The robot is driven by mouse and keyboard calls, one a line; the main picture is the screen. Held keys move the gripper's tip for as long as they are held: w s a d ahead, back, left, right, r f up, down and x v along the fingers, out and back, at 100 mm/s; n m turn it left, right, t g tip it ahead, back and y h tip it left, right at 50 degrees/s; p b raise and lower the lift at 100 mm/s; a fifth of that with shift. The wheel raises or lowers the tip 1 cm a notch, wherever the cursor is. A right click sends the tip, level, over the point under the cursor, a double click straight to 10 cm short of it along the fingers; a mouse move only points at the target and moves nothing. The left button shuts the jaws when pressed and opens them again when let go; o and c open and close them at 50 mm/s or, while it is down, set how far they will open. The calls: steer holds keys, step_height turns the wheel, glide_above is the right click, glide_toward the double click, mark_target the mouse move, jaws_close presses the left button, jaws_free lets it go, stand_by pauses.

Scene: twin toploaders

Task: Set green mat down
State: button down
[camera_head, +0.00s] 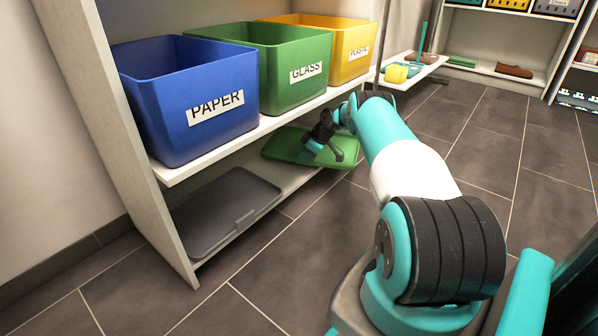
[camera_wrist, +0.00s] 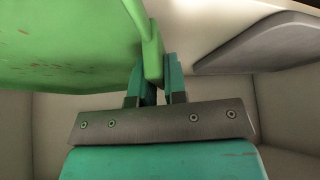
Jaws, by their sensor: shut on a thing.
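The green mat (camera_head: 285,147) is a flat green panel with a raised edge, at the shelf's lower level under the GLASS bin. My gripper (camera_head: 325,150) is at its front right edge. In the wrist view the green mat (camera_wrist: 70,45) fills the upper left, and my gripper (camera_wrist: 155,75) is shut on its raised edge. I cannot tell whether the mat touches the lower board. Part of the mat is hidden behind my gripper.
A grey mat (camera_head: 222,212) lies on the lower board to the left; it also shows in the wrist view (camera_wrist: 260,42). Blue PAPER (camera_head: 185,100), green GLASS (camera_head: 270,70) and yellow PLASTIC (camera_head: 335,45) bins stand on the board above. The tiled floor (camera_head: 480,160) at right is largely clear.

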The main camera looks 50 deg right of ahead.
mark_target(300, 163)
steer(key=shift+w+a, duration=0.25)
steer(key=shift+w, duration=0.45)
steer(key=shift+w+a+b, duration=0.15)
steer(key=shift+w+b, duration=0.15)
steer(key=shift+b, duration=0.25)
step_height(300, 163, down, 4)
steer(key=b, duration=0.3)
steer(key=shift+r+b, duration=0.15)
steer(key=shift+b, duration=0.15)
steer(key=shift+r, duration=0.2)
steer(key=shift+f, duration=0.15)
steer(key=c, duration=1.2)
jaws_free()
steer(key=shift+o, duration=0.2)
